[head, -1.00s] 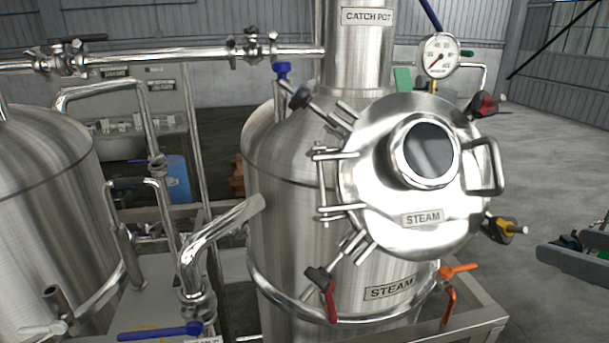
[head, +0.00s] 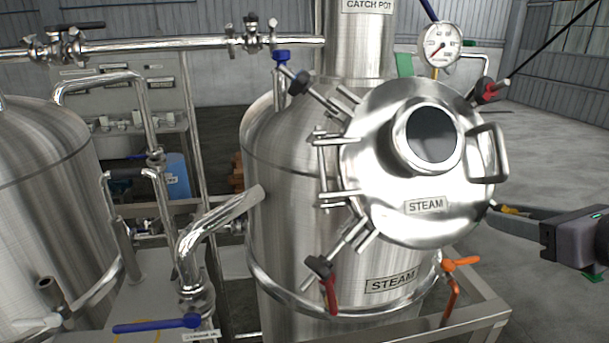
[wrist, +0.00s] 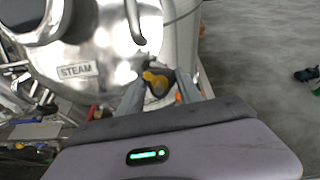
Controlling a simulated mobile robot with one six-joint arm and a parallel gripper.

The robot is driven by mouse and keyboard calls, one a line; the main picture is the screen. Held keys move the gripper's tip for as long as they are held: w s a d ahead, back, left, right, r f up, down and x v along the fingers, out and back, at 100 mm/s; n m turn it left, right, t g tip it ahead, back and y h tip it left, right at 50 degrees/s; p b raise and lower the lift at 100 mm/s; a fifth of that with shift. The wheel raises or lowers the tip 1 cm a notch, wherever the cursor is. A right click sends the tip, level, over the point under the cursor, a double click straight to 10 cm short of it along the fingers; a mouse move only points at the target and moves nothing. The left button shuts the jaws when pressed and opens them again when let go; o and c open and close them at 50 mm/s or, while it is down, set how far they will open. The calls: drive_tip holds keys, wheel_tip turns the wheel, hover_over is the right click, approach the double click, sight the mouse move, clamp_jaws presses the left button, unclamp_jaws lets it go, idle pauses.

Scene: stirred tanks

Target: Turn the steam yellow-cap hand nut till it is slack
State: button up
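The steam yellow-cap hand nut (wrist: 157,82) is a dark knob with a yellow cap at the lower right rim of the round steel STEAM lid (wrist: 108,50). In the head view the lid (head: 385,205) is closed against the tank, and only a bit of the yellow nut (head: 511,209) shows behind my gripper (head: 493,218). In the wrist view my gripper (wrist: 161,82) has its fingers apart, one on each side of the nut. Whether they touch it I cannot tell.
A red-capped nut (head: 487,90) sits at the lid's upper right, with a lid handle (head: 489,153) below it. An orange valve lever (head: 461,263) is just below my gripper. A pressure gauge (head: 440,43) stands above. Open floor lies to the right.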

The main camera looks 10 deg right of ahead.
drive_tip(key=c, duration=0.3)
drive_tip(key=shift+c, duration=0.3)
drive_tip(key=shift+n, duration=0.4)
drive_tip(key=n+y+b, duration=0.1)
drive_tip(key=n+b, duration=0.1)
drive_tip(key=n, duration=0.3)
drive_tip(key=shift+f+g, duration=0.1)
drive_tip(key=shift+g, duration=0.2)
drive_tip(key=n, duration=0.3)
drive_tip(key=n+b, duration=0.1)
drive_tip(key=n, duration=0.2)
drive_tip(key=shift+d+g+y, duration=0.1)
drive_tip(key=shift+g+y, duration=0.3)
drive_tip(key=n+g+b, duration=0.1)
drive_tip(key=n, duration=0.9)
drive_tip(key=n+b, duration=0.1)
drive_tip(key=shift+w+r+n+g, duration=0.1)
drive_tip(key=shift+r+n+g, duration=0.15)
drive_tip(key=shift+n+g, duration=0.15)
